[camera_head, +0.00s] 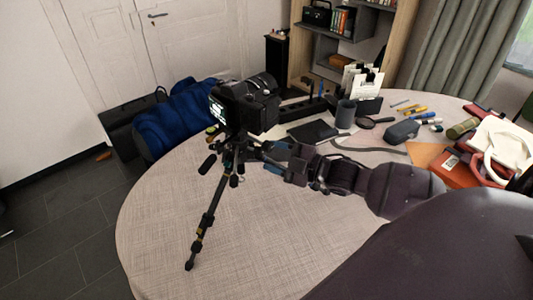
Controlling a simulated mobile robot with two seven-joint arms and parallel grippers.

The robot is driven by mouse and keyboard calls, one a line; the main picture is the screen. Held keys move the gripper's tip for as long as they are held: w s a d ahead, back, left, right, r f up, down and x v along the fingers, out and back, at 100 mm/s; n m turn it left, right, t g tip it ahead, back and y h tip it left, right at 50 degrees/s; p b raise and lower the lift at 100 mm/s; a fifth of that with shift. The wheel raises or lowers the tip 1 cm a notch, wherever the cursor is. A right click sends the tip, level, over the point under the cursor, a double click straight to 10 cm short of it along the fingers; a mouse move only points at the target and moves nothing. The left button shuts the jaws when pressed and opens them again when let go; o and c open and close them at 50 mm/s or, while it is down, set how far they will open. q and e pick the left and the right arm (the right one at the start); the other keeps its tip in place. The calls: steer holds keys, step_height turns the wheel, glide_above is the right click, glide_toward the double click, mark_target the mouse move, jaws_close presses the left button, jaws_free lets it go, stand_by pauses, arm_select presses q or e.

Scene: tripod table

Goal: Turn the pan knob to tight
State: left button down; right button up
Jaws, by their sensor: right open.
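A black camera (245,105) with a lit screen sits on a small tripod (203,225) on the round table (165,215). The tripod head (233,150) under the camera has several dark knobs and handles. I cannot tell from this view which of them is the pan knob or how tight it is. My right gripper (265,157) comes in from the right, its open fingers close to the right side of the tripod head. I cannot tell whether they touch it or surround a knob. My left gripper is not in view.
Behind my right arm stand a dark cup (345,114), a black notebook (313,132), a magnifying glass (374,122) and a grey case (402,131). A red bag (462,167) lies at the right. The table in front and left of the tripod is clear.

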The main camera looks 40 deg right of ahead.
mark_target(255, 151)
steer(key=shift+x, duration=1.15)
steer(key=c, duration=0.9)
